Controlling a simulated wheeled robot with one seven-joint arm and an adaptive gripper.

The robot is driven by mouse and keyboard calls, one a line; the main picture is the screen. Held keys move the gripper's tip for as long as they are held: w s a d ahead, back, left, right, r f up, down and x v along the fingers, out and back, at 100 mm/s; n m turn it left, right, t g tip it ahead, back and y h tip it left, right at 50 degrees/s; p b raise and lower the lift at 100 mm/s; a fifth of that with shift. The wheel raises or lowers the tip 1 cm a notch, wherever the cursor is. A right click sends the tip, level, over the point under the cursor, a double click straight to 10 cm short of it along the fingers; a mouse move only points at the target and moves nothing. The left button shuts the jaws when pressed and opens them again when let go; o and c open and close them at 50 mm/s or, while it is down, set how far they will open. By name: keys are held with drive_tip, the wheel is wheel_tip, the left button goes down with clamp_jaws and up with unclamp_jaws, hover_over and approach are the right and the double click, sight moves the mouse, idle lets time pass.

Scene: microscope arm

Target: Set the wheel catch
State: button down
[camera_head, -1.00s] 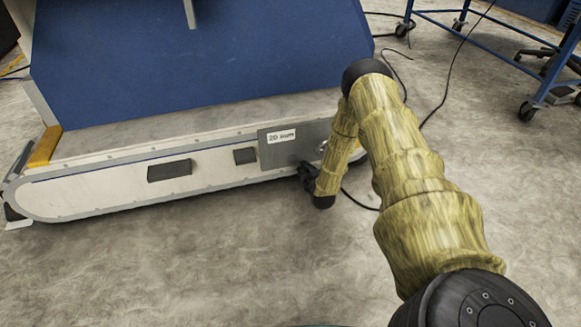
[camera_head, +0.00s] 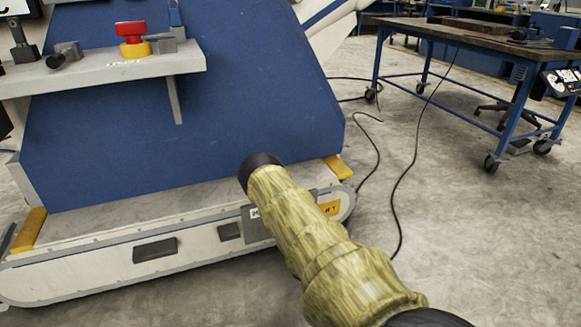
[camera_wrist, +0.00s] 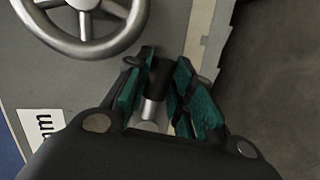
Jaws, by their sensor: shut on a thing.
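In the wrist view, my gripper (camera_wrist: 164,68) has its teal finger pads closed around a small catch with a black grip (camera_wrist: 155,82) and a bare metal stem (camera_wrist: 149,112). A silver spoked handwheel (camera_wrist: 140,22) is at the upper left, just beyond the fingers and apart from them. Both are at a grey plate (camera_wrist: 25,75) with a white label (camera_wrist: 43,128) reading "mm". In the head view, my arm hides the gripper, the catch and the handwheel. Part of the grey plate (camera_head: 262,233) shows left of my arm, low on the white machine base.
A yellow label (camera_head: 330,209) shows right of my arm. The blue machine body (camera_head: 180,120) rises behind. A shelf (camera_head: 130,70) with a red knob (camera_head: 131,32) is at the upper left. A blue-legged workbench (camera_head: 470,38) stands at the back right. Cables lie on open floor.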

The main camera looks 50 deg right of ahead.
drive_tip(key=shift+s, duration=0.1)
idle(0.5)
drive_tip(key=c, duration=1.2)
unclamp_jaws()
drive_tip(key=shift+r, duration=0.1)
drive_tip(key=shift+c, duration=0.2)
